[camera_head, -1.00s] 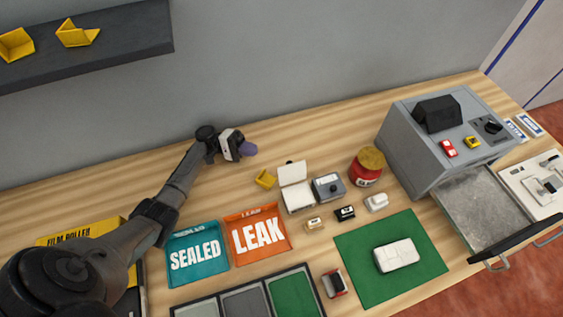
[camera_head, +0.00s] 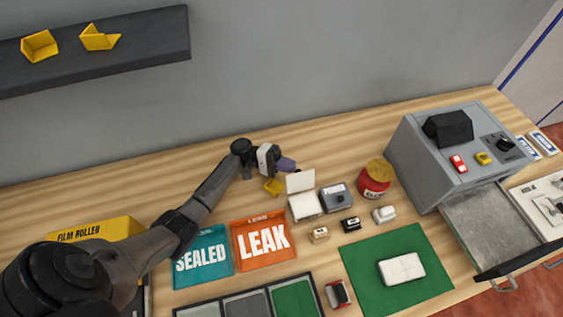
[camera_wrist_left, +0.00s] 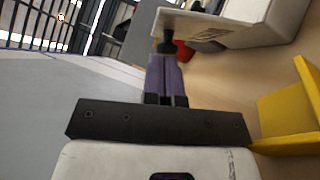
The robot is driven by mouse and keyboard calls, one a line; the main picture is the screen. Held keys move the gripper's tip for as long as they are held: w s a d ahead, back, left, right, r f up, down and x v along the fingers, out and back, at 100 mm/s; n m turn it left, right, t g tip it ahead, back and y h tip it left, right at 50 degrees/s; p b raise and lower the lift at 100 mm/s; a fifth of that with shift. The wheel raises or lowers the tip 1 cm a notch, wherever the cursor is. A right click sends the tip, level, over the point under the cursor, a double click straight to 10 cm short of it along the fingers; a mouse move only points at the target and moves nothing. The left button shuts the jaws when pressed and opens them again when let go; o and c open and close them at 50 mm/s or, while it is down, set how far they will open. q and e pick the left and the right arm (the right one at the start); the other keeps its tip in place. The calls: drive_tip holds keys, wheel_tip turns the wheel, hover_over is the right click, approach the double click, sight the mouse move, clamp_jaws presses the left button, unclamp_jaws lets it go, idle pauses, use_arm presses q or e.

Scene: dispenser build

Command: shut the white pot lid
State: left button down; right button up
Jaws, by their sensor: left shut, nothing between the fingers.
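The white pot (camera_head: 306,208) is a small square white box on the wooden table. Its lid (camera_head: 300,182) stands upright, open, at the pot's back edge. My left gripper (camera_head: 289,165) is just behind and slightly left of the lid, near its top, with its purple fingers shut and empty. In the left wrist view the shut fingers (camera_wrist_left: 165,75) point toward the white pot and lid (camera_wrist_left: 245,22), with a gap between them as far as I can tell. My right gripper is not in view.
A small yellow piece (camera_head: 273,187) lies left of the lid, close under my left gripper; it also shows in the wrist view (camera_wrist_left: 285,112). A grey box (camera_head: 336,197) and a red jar (camera_head: 374,181) stand right of the pot. The orange LEAK tray (camera_head: 262,240) is in front left.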

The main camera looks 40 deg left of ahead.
use_arm(q)
drive_tip(key=shift+r, duration=0.1)
idle(0.4)
drive_tip(key=shift+d+r, duration=0.1)
drive_tip(key=shift+m+g+y, duration=0.3)
